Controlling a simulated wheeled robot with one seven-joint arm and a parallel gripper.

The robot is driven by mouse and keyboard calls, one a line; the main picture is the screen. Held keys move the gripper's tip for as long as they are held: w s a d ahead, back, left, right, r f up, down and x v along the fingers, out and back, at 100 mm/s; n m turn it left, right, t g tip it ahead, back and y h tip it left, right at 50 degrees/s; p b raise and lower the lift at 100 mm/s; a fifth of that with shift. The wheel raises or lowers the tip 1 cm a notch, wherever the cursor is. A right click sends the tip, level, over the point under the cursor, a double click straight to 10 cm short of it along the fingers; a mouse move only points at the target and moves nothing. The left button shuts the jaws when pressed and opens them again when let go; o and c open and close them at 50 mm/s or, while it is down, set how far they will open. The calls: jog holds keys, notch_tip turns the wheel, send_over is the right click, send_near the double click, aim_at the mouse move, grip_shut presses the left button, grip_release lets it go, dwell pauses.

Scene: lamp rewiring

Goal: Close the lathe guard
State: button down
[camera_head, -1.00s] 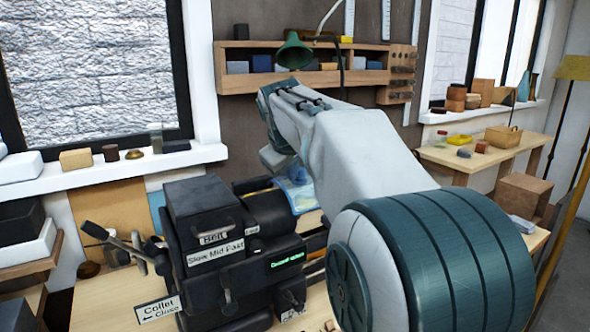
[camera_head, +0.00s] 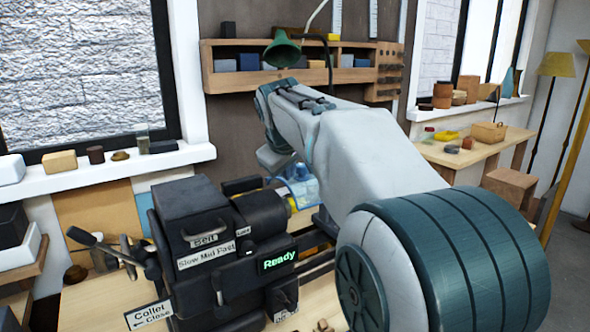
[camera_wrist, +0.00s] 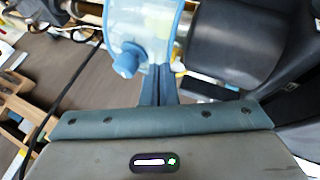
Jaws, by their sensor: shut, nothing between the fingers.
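The lathe (camera_head: 215,255) is a dark machine on the bench, and its display (camera_head: 279,260) reads "Ready" in green. The lathe guard (camera_head: 303,194) is a clear, blue-tinted cover at the right end of the headstock, partly hidden by my arm. In the wrist view the guard (camera_wrist: 140,32) curves over the spindle area, with a blue knob (camera_wrist: 126,60) on its near side. My gripper (camera_wrist: 158,72) is shut and empty, its fingertips right beside the guard's lower edge; whether they touch it I cannot tell. In the head view my fingertips are hidden.
A lever and a "Collet Close" sign (camera_head: 149,314) stick out at the lathe's left. A green lamp (camera_head: 282,50) hangs before the wall shelf (camera_head: 240,83). A dark cable (camera_wrist: 62,95) runs left of my gripper. A side table (camera_head: 470,160) stands at right.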

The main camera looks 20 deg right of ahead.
jog(key=a+f+v, duration=0.1)
jog(key=v, duration=1)
jog(key=s+a+f+m+g+y, duration=0.1)
jog(key=s+a+f+m+g, duration=0.1)
jog(key=s+f, duration=0.9)
jog(key=s+a+f+m+g+y, duration=0.1)
jog(key=s+a+f+m, duration=0.1)
jog(key=s+f, duration=0.9)
notch_tip(320, 180, down, 8)
jog(key=shift+f+g+y, duration=0.1)
jog(key=shift+g+y, duration=0.3)
